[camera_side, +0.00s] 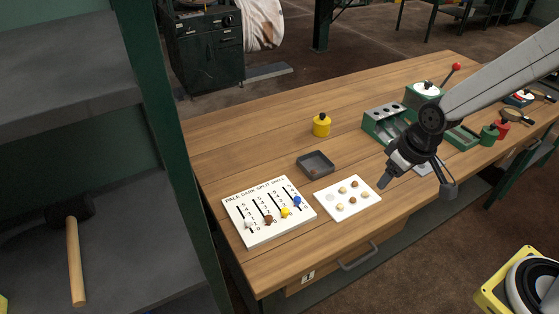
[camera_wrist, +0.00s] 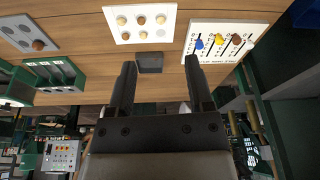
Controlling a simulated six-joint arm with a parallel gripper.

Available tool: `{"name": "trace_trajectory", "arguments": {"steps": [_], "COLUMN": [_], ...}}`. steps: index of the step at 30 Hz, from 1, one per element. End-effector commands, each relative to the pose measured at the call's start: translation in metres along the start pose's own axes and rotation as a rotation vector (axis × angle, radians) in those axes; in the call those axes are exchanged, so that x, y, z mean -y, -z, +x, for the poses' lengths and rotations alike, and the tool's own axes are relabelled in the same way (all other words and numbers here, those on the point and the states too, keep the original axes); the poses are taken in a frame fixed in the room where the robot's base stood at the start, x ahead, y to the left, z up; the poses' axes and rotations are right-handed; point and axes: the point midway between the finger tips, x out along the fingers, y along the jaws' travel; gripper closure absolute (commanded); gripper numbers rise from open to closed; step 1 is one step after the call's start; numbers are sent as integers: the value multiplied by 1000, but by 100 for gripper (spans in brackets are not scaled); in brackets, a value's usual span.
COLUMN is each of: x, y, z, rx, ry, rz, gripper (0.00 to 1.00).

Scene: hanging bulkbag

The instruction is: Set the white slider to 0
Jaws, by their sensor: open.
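The slider board (camera_side: 240,204) is a white panel with several slots and number scales, lying at the table's left front. Its white slider (camera_side: 249,224) is in the leftmost slot, near the low end and apparently a little above 0; its exact mark is too small to read. Brown (camera_side: 268,219), yellow (camera_side: 285,212) and blue (camera_side: 297,201) sliders sit to its right. The board also shows at upper right in the wrist view (camera_wrist: 228,27), where the white slider is hard to make out. My gripper (camera_side: 417,187) is open and empty, above the table's front, well right of the board.
A white plate with round pieces (camera_side: 336,210) lies between board and gripper. A grey tray (camera_side: 316,163) and yellow weight (camera_side: 321,125) stand behind. A green block with holes (camera_side: 384,124) is near my arm. Space above the board looks clear.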

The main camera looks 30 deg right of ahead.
Motion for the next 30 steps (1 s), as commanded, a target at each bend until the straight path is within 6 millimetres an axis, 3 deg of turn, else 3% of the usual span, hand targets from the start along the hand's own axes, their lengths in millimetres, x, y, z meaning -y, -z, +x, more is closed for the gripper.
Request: {"name": "trace_trajectory", "arguments": {"steps": [6, 15, 24, 30], "x": [39, 108, 182, 207], "y": [52, 109, 139, 145], "z": [28, 75, 123, 139], "rx": [-23, -67, -111, -129], "ry": [51, 119, 178, 196], "rz": [-153, -367, -556, -619], "gripper": [34, 34, 34, 34]}}
